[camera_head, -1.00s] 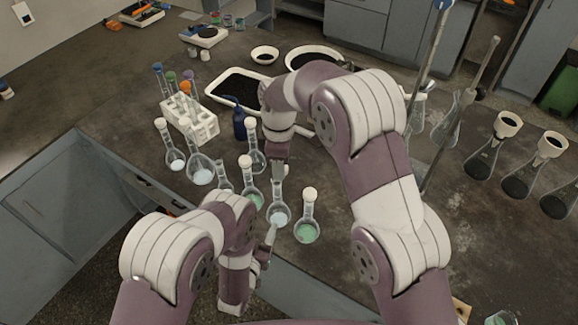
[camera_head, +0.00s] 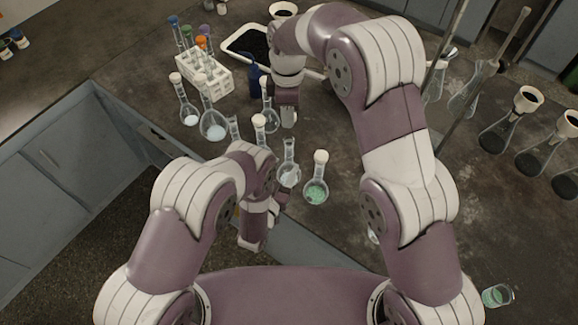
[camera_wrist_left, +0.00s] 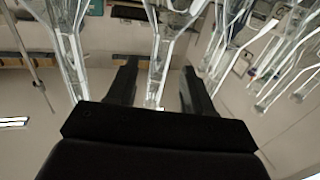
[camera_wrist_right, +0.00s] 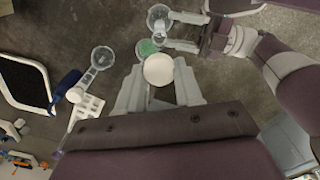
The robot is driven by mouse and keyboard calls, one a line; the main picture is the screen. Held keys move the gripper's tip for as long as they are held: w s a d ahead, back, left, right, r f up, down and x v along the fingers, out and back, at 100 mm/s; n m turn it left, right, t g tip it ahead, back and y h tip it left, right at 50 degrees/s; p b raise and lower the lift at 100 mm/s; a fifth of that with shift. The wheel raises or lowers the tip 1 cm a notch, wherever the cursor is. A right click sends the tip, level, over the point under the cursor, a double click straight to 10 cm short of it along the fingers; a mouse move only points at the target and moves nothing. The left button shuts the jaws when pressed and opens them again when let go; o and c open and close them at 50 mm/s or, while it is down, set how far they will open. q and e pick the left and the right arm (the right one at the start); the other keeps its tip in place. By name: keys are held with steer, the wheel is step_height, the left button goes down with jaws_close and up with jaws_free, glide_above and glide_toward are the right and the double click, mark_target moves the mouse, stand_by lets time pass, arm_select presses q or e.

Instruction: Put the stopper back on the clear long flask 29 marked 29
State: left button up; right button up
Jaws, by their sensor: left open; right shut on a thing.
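A clear long-necked flask (camera_head: 289,176) stands near the front edge of the bench with its neck open at the top. I cannot read a number on it. My right gripper (camera_head: 289,120) is up behind this flask, apart from it. The right wrist view shows it shut on a white round stopper (camera_wrist_right: 158,70). My left gripper (camera_head: 279,200) is open, low beside the flask's front. In the left wrist view, a clear glass neck (camera_wrist_left: 158,70) shows between its open fingers (camera_wrist_left: 158,90); I cannot tell whether they touch it.
A stoppered flask with green contents (camera_head: 316,190) stands close on the right. A dark blue bottle (camera_head: 253,78) and a white tube rack (camera_head: 206,77) are behind. Conical flasks (camera_head: 497,135) stand on the far right.

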mark_target(288, 161)
arm_select(q)
steer(key=shift+x, duration=2.2)
jaws_close()
arm_select(e)
steer(key=shift+w+f, duration=0.1)
steer(key=shift+f, duration=2.4)
steer(key=shift+f, duration=0.9)
steer(key=shift+f, duration=0.55)
